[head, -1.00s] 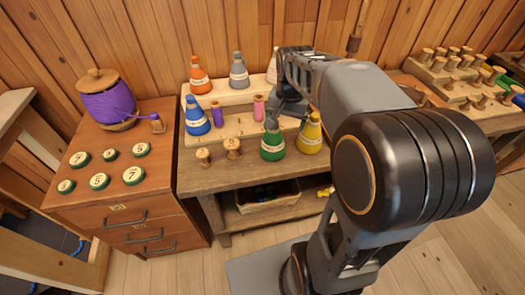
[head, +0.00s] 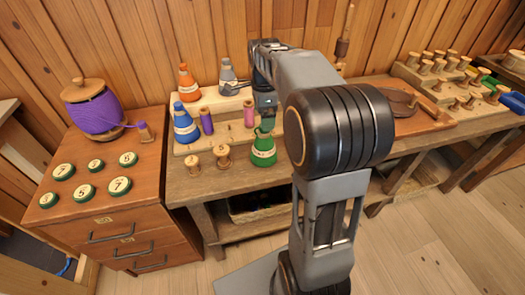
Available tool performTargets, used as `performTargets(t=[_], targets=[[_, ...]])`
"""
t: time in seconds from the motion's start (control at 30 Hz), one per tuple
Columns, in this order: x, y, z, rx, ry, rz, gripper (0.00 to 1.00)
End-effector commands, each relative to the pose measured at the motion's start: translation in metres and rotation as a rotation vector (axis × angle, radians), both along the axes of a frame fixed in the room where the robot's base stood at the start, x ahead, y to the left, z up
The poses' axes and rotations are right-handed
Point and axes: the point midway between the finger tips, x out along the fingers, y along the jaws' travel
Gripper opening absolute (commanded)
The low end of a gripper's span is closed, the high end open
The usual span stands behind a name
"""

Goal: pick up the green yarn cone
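The green yarn cone (head: 263,151) with a pale label band is near the front of the wooden bench, right of two small bare wooden spools. It looks upright. My gripper (head: 265,125) points down from above, with its tips at the top of the green cone. The fingers are small and overlap the cone's tip, so I cannot tell whether they are closed on it. I cannot tell whether the cone's base touches the bench.
Orange (head: 188,83) and grey (head: 228,77) cones stand behind. A cabinet (head: 110,215) is left. My arm hides the bench right of the cone.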

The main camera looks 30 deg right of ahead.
Motion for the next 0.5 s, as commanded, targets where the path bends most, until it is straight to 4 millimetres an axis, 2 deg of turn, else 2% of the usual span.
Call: performTargets(t=[0.1, 0.33, 0.5], targets=[[0.0, 0.0, -0.014, 0.0, 0.001, 0.002, 0.89], [0.0, 0.001, -0.026, 0.0, 0.001, 0.003, 0.89], [0.0, 0.001, -0.049, 0.0, 0.002, 0.003, 0.89]])
